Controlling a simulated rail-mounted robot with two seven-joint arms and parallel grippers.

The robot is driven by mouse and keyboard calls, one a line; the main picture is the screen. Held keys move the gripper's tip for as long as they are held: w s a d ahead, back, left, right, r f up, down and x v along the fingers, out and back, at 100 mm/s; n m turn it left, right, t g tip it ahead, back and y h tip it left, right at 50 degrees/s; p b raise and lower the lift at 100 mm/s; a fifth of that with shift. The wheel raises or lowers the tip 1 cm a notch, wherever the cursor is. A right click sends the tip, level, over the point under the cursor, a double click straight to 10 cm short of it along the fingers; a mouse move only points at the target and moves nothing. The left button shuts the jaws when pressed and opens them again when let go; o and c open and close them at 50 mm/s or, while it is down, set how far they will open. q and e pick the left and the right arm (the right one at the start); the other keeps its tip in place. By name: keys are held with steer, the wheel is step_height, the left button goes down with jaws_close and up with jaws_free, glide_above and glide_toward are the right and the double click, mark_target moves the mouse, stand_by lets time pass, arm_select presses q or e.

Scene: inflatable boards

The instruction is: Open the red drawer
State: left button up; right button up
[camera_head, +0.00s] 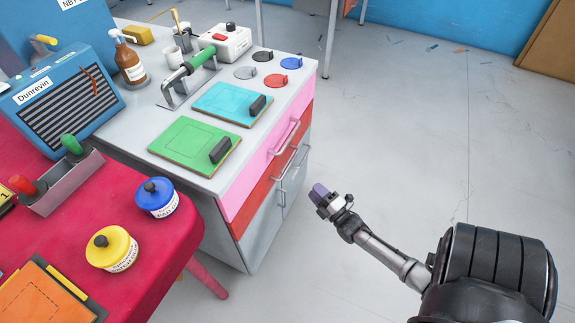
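The red drawer (262,195) is a narrow front in the grey cabinet, just under the pink drawer (252,185). It sits flush with the cabinet and looks closed. A metal bar handle (287,165) stands out at its level. My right gripper (319,192) has purple fingertips and is in the air to the right of the drawer front, apart from the handle. The fingertips look close together, but I cannot tell whether they are open or shut. Nothing shows held in it. My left gripper is out of view.
Green (187,143) and cyan (225,103) boards lie on the cabinet top. A pink handle bar (285,137) and lower door handles stick out near the red drawer. The red table (130,230) stands at left. The grey floor (400,150) at right is clear.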

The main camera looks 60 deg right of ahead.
mark_target(290, 164)
steer(key=shift+n, duration=0.4)
steer(key=b+x, duration=0.5)
steer(key=x, duration=0.9)
steer(key=c, duration=0.6)
jaws_close()
